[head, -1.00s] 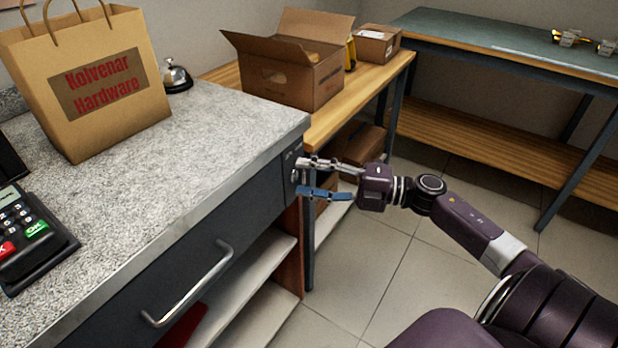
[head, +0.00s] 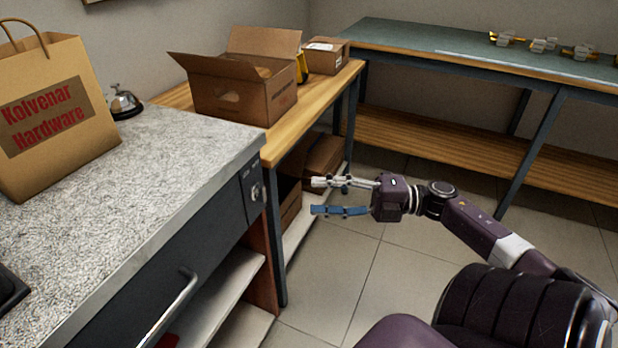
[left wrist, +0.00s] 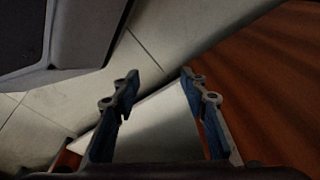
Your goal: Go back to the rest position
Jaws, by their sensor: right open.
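My right gripper (head: 318,196) is open and empty in the head view. It is held out over the floor, just right of the counter's end, with a clear gap between them. My left gripper (left wrist: 160,82) shows only in the left wrist view. Its two fingers are spread apart with nothing between them. Behind them are a pale panel, a tiled floor and a reddish-brown surface.
The grey speckled counter (head: 150,190) fills the left, with a paper bag (head: 60,110) and a bell (head: 123,102). An open carton (head: 235,95) stands on the wooden bench (head: 325,97). A green-topped table (head: 430,45) is behind. Tiled floor (head: 400,290) is free.

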